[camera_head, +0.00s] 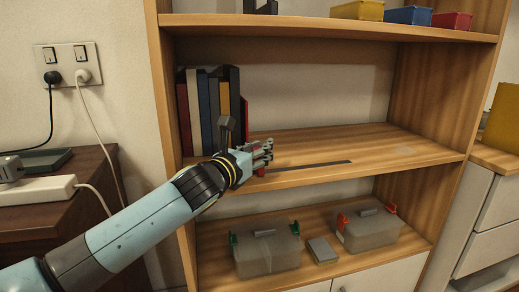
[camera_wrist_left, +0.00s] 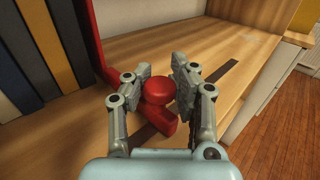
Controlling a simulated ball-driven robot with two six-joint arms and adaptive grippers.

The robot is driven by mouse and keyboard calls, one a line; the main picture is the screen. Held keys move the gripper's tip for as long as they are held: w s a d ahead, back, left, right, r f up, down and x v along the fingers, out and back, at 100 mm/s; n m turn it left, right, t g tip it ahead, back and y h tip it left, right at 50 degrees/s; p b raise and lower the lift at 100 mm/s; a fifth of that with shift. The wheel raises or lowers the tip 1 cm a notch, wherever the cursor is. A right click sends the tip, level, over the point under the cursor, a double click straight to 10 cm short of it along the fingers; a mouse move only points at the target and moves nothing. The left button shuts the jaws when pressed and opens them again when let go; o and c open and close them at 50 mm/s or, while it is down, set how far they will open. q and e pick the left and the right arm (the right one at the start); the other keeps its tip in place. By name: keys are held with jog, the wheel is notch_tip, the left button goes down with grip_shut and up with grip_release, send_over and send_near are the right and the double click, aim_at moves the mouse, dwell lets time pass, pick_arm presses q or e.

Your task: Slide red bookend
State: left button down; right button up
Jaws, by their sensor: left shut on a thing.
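The red bookend (camera_wrist_left: 88,32) stands on the middle shelf at the right end of a row of upright books (camera_head: 208,105). In the wrist view it has an upright plate, a flat foot and a round red knob (camera_wrist_left: 158,91). My left gripper (camera_wrist_left: 163,72) is shut on the bookend's knob, with one finger on each side. In the head view, my left gripper (camera_head: 265,151) is at the shelf's front, and it and the arm hide most of the bookend. My right gripper is not in view.
A dark strip (camera_head: 318,166) runs along the shelf to the right of my gripper. The shelf (camera_head: 345,142) is bare there. Lidded boxes (camera_head: 265,257) stand on the shelf below, and coloured bins (camera_head: 407,15) on the shelf above. A side panel (camera_head: 160,80) borders the left.

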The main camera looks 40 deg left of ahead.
pick_arm(q)
jog(key=shift+w+d, duration=0.1)
jog(key=shift+d, duration=0.05)
jog(key=w+d+p, duration=0.1)
jog(key=w+d, duration=0.1)
jog(key=w+d+p, duration=0.2)
jog(key=w, duration=0.1)
jog(key=shift+w+d+r, duration=0.1)
jog(key=shift+w+d, duration=0.1)
jog(key=shift+d, duration=0.15)
jog(key=w+d+b, duration=0.1)
jog(key=w+d, duration=0.1)
jog(key=w+d+b, duration=0.1)
jog(key=w+d, duration=0.1)
jog(key=w, duration=0.1)
jog(key=w+d+b, duration=0.1)
jog(key=w+d, duration=0.2)
jog(key=shift+w+f, duration=0.1)
jog(key=shift+f, duration=0.3)
jog(key=shift+w+d, duration=0.35)
jog(key=shift+d, duration=0.05)
jog(key=shift+w+d, duration=0.1)
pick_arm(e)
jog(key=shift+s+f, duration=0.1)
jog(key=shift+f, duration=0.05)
